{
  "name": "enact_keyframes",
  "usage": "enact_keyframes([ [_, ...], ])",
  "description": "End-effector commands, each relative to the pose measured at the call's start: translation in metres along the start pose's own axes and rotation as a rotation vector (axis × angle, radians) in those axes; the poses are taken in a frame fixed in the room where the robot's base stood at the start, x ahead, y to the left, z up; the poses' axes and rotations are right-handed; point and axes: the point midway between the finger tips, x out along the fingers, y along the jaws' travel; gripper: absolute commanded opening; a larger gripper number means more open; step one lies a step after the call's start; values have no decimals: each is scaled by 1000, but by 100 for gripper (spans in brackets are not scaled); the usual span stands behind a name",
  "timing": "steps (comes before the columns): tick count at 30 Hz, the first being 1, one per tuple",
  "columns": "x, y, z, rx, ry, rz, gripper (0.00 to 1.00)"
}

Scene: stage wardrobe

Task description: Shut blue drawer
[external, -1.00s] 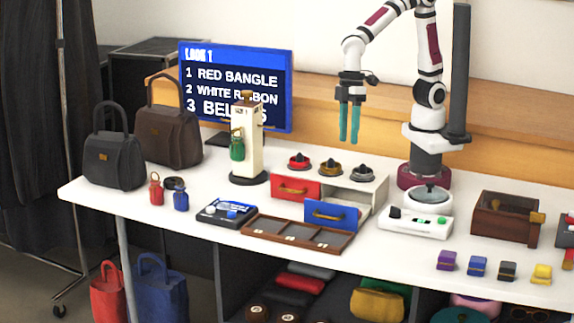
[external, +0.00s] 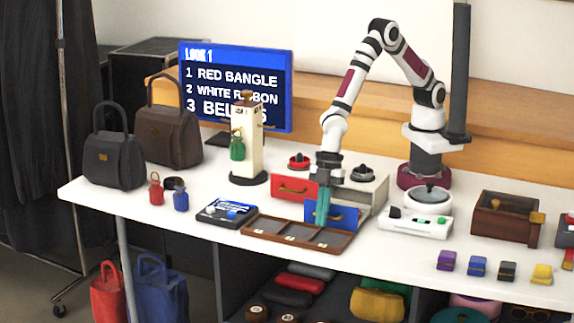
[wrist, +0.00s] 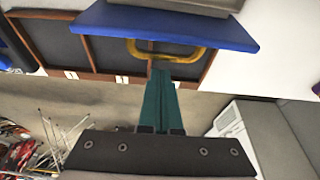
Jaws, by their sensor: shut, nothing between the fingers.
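The blue drawer (external: 345,216) has a flat blue front with a yellow handle. In the external view its front stands forward of the red drawer (external: 292,187) beside it, so it is pulled out from the white cabinet (external: 375,194). My gripper (external: 323,222), with teal fingers, is shut and empty, pointing down in front of the blue front and hiding part of it. In the wrist view the shut fingertips (wrist: 162,72) are just by the handle (wrist: 190,56) of the blue front (wrist: 225,32). I cannot tell whether they touch it.
A compartment tray (external: 262,233) lies right in front of the drawers, below my fingers. A white device (external: 415,224) stands to the right. Small disc stands sit on the cabinet top. A cream post (external: 249,150) stands to the left.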

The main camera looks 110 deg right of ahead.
Motion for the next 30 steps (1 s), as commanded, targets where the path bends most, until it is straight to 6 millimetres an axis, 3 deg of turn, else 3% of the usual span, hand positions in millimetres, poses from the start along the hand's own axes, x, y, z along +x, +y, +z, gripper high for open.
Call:
enact_keyframes([
  [17, -9, 0, 18, 2, 0, -2, 0],
  [27, -36, -2, 100, 8, -1, -3, 0],
  [30, -40, -2, 115, 6, -1, -1, 0],
])
